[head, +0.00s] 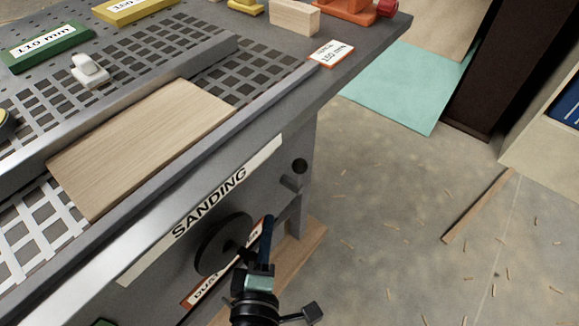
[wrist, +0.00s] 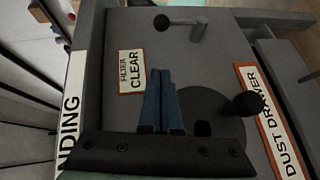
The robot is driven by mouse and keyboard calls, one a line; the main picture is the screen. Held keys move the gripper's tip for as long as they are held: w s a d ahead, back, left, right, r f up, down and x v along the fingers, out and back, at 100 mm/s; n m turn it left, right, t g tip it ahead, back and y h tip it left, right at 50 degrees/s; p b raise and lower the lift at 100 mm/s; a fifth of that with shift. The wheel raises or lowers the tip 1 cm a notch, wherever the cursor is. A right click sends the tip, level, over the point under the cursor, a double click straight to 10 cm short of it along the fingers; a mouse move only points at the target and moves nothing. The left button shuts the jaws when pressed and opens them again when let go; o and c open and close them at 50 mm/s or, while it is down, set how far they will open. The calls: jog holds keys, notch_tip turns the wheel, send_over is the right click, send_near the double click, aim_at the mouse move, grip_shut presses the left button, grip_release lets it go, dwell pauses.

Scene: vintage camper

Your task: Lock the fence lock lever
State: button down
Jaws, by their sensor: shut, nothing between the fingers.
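My gripper (head: 266,222) is in front of the machine's grey front panel, low and right of the word SANDING. In the wrist view its blue fingers (wrist: 160,75) are together and empty. A short lever with a dark ball knob (wrist: 163,23) and grey hub (wrist: 198,30) stands out from the panel beyond the fingertips, apart from them. In the head view a grey lever with a dark round end (head: 299,166) shows at the panel's right end. No label marks either as the fence lock lever. The grey fence (head: 140,108) crosses the slotted table top.
A dark handwheel (head: 218,246) with a knob (wrist: 245,104) is close beside my fingers. A wooden board (head: 145,145) lies against the fence. A small white fitting (head: 88,68) sits behind it. The floor (head: 400,220) to the right is mostly open, with wood scraps.

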jog(key=w+d+f+b, duration=0.1)
jog(key=w+d+f, duration=0.1)
jog(key=w, duration=1)
jog(key=shift+w+d+f, duration=0.15)
jog(key=shift+w+d, duration=0.1)
jog(key=shift+d, duration=0.35)
